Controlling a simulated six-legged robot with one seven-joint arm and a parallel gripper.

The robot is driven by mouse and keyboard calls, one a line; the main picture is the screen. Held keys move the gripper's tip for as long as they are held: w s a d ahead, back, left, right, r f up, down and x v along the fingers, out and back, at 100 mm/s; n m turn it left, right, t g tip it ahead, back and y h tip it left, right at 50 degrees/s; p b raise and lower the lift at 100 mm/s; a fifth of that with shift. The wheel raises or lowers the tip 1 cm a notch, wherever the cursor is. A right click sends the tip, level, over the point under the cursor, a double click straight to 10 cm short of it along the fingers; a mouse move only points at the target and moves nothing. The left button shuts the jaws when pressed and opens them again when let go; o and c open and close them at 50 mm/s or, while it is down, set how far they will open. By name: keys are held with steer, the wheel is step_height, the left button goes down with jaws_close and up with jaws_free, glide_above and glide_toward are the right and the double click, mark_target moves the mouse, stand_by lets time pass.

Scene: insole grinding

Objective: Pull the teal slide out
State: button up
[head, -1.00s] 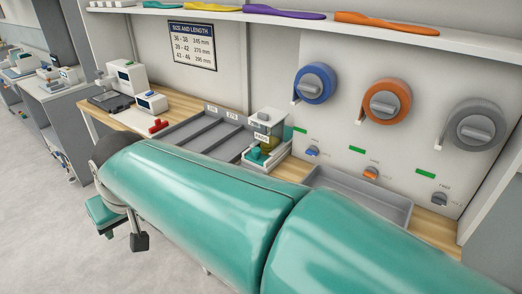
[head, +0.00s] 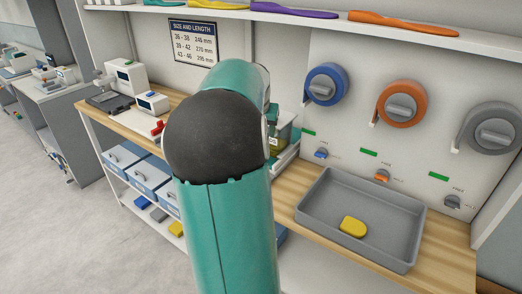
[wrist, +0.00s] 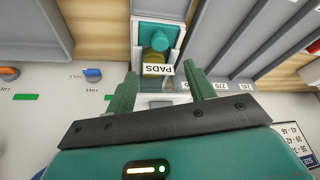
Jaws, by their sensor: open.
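The teal slide (wrist: 157,36) shows in the wrist view at the base of the dispenser labelled PADS (wrist: 160,69), with a round knob on it. My gripper (wrist: 160,72) is open and empty, its two green fingers on either side of the PADS label in the picture. The slide lies beyond the fingertips, and I see no contact. In the head view my arm covers the gripper and most of the dispenser (head: 283,133); only its right part shows.
A grey tray (head: 318,226) with a yellow pad (head: 352,227) in it sits on the wooden bench, right of the dispenser. Blue, orange and grey wall reels (head: 400,103) hang above. The sectioned grey tray (wrist: 236,32) stands close beside the dispenser.

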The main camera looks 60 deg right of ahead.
steer(key=x, duration=1.2)
jaws_close()
